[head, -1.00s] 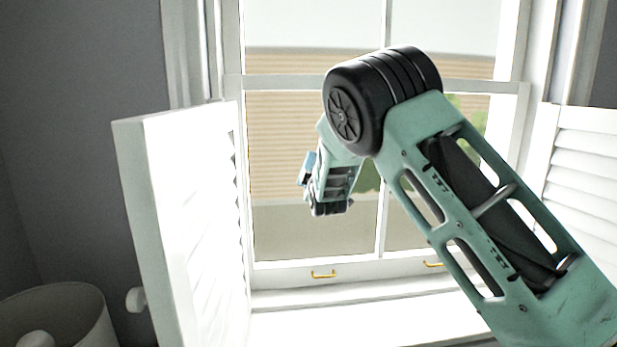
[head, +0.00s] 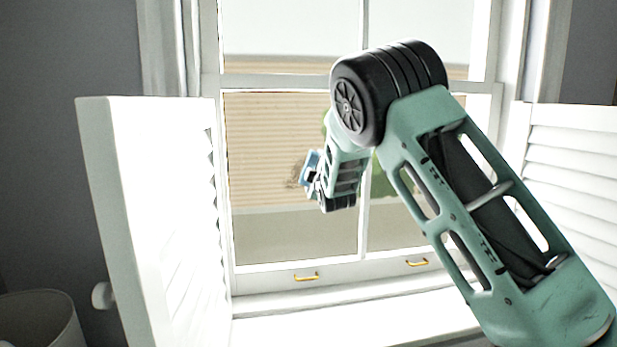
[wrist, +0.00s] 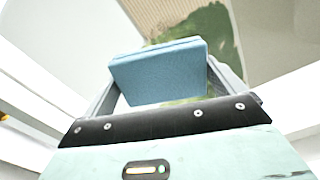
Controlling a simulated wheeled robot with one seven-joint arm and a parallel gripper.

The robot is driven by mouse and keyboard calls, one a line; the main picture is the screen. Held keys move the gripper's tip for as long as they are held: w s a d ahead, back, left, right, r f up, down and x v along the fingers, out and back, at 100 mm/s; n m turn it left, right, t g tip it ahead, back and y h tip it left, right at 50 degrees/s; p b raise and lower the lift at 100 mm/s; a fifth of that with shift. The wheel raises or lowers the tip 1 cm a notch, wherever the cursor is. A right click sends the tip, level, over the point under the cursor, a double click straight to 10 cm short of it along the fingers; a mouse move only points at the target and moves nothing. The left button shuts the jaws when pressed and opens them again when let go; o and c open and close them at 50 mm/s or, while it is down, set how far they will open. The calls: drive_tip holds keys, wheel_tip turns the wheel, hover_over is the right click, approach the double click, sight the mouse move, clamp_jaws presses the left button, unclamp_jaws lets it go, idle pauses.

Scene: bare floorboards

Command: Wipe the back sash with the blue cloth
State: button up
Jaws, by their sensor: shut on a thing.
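The blue cloth (wrist: 160,72) is a folded block held between the two fingers of my gripper (wrist: 168,88) in the wrist view. In the head view the cloth (head: 311,164) shows small at the left of my gripper (head: 318,178), in front of the lower glass. I cannot tell whether it touches the glass. The window has an upper sash (head: 290,35), which looks like the back one, and a lower sash (head: 340,268) with two yellow handles. A blurred brownish patch (head: 297,173) shows just left of the cloth; I cannot tell whether it is on the glass.
An open white shutter (head: 160,220) stands at the left and another louvred shutter (head: 575,180) at the right. The white sill (head: 340,330) looks clear. A pale round container (head: 40,318) is at the lower left. My arm hides part of the window's right side.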

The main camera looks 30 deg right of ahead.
sight(281, 178)
drive_tip(key=s+d+f+b, duration=0.1)
drive_tip(key=d+f+b, duration=0.2)
drive_tip(key=d+b, duration=0.2)
drive_tip(key=w+a, duration=0.2)
drive_tip(key=a, duration=0.5)
drive_tip(key=shift+a+r, duration=0.35)
idle(1.0)
drive_tip(key=shift+w+a+p, duration=0.25)
drive_tip(key=shift+w+a, duration=0.05)
drive_tip(key=shift+a, duration=0.85)
drive_tip(key=shift+w+a+p, duration=0.25)
drive_tip(key=shift+a+p, duration=0.05)
drive_tip(key=shift+a, duration=0.85)
drive_tip(key=shift+w+a+p, duration=0.25)
drive_tip(key=shift+w+a, duration=0.05)
drive_tip(key=shift+a, duration=0.85)
drive_tip(key=shift+w+f, duration=0.1)
drive_tip(key=shift+d, duration=0.1)
